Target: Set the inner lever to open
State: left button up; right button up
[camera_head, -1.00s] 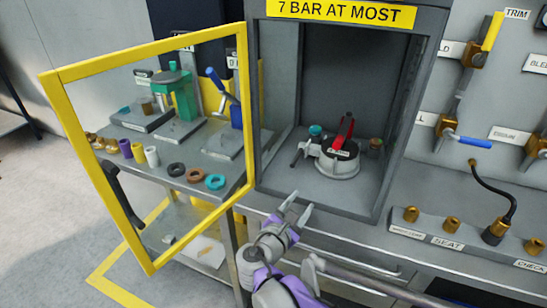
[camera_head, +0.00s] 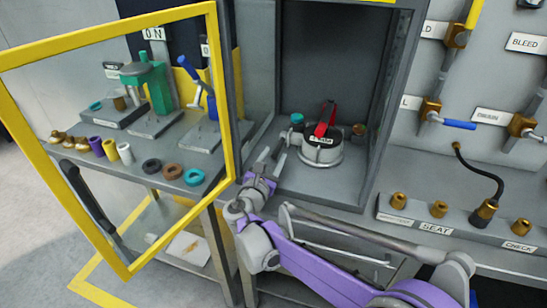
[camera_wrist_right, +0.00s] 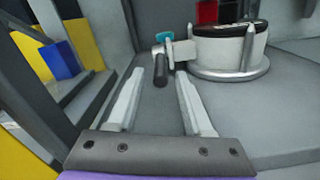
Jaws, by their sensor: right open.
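A round, pale valve actuator (camera_head: 322,153) stands on the floor of the open grey cabinet. A red handle (camera_head: 327,117) rises from its dark, labelled top. On its left side sits a short grey lever with a dark cylindrical end (camera_wrist_right: 160,76), beside a teal knob (camera_wrist_right: 165,36); my gripper partly hides this side in the head view. Which of these is the inner lever, I cannot tell. My right gripper (camera_head: 272,158) is open and empty at the cabinet's front left. In the right wrist view the dark end appears between its fingertips, with no clear contact. My left gripper is out of view.
The yellow-framed door (camera_head: 221,100) stands open on the left, with a bench of tools and rings behind it. The cabinet's right wall (camera_head: 390,100) bounds the opening. Valves with labels line the right panel.

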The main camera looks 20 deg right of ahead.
jog(key=shift+w+d, duration=0.2)
grip_shut()
dwell(1.4)
